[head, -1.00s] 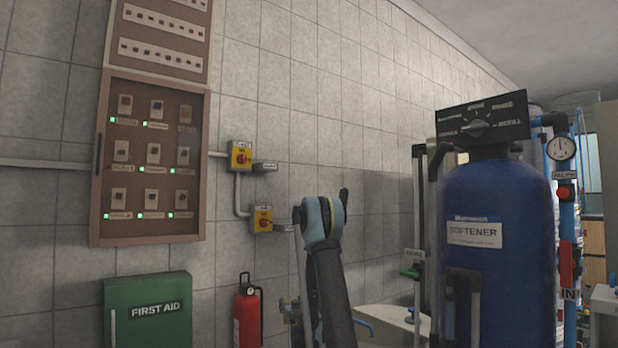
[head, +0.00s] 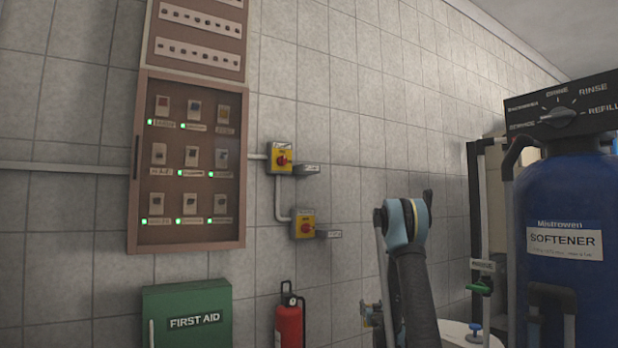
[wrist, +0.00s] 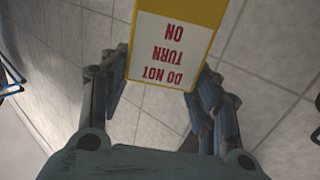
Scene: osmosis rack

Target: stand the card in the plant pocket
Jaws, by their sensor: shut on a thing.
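The card (wrist: 165,47), white with red "DO NOT TURN ON" lettering and a yellow upper part, shows upside down in the wrist view. My gripper (wrist: 163,80) is shut on its lower end, one finger at each side. Two small grey pockets stick out from the tiled wall, an upper one (head: 306,169) and a lower one (head: 328,234), each to the right of a yellow switch box. Their labels are too small to read, so I cannot tell which is the plant pocket. The card is apart from both. My gripper is not clearly visible in the head view.
The yellow boxes with red knobs (head: 280,158) (head: 303,224) sit right of a brown breaker panel (head: 187,160). A green first aid box (head: 186,318) and a red extinguisher (head: 289,325) are below. A blue softener tank (head: 567,205) and pipes stand at right.

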